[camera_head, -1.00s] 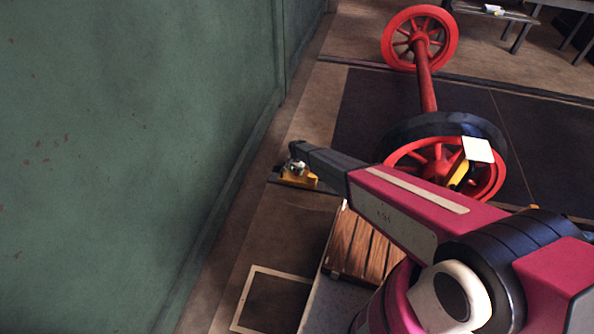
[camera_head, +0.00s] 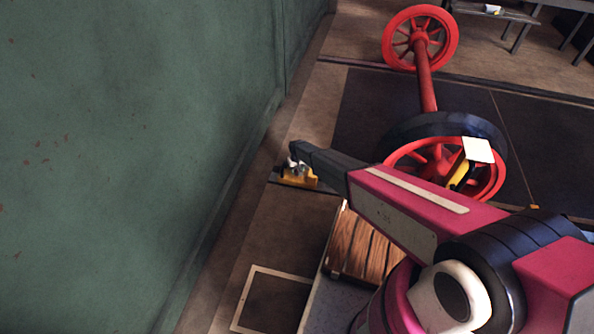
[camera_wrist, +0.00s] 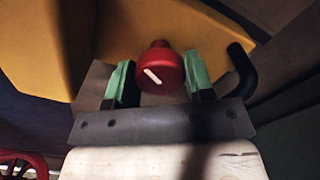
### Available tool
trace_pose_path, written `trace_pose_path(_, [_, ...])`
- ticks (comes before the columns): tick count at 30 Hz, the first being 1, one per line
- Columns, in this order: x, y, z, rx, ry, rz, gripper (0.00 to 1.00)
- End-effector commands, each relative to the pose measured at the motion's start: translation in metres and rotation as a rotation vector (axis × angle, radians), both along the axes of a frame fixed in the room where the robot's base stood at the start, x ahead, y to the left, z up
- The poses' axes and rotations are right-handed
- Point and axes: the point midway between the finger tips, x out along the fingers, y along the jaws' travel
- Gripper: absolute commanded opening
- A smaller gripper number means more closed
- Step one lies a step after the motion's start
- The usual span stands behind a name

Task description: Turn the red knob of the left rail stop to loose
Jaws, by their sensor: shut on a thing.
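The left rail stop (camera_head: 299,179) is a small yellow block on the rail at the foot of the green wall in the head view. In the wrist view its yellow body (camera_wrist: 140,25) fills the top. Its red knob (camera_wrist: 160,72) has a white mark line slanting from upper left to lower right. My gripper (camera_wrist: 162,80) has green-padded fingers on both sides of the knob and is shut on it. In the head view my gripper (camera_head: 297,164) is at the top of the stop, and the knob is hidden there.
A red-spoked wheelset (camera_head: 427,90) stands on the track to the right of the stop. The green wall (camera_head: 140,150) rises close on the left. A wooden slatted crate (camera_head: 362,245) is below my arm. A black bent handle (camera_wrist: 241,65) sits right of the knob.

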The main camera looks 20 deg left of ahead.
Motion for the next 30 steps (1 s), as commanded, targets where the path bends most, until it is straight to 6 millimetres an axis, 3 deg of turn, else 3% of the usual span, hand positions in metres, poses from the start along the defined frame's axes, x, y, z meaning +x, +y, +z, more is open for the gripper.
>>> trace_pose_path(15, [0.0002,0.0001,0.0005,0.001,-0.001,0.432,0.25])
trace_pose_path(30, [0.0002,0.0001,0.0006,0.001,-0.001,0.59,0.25])
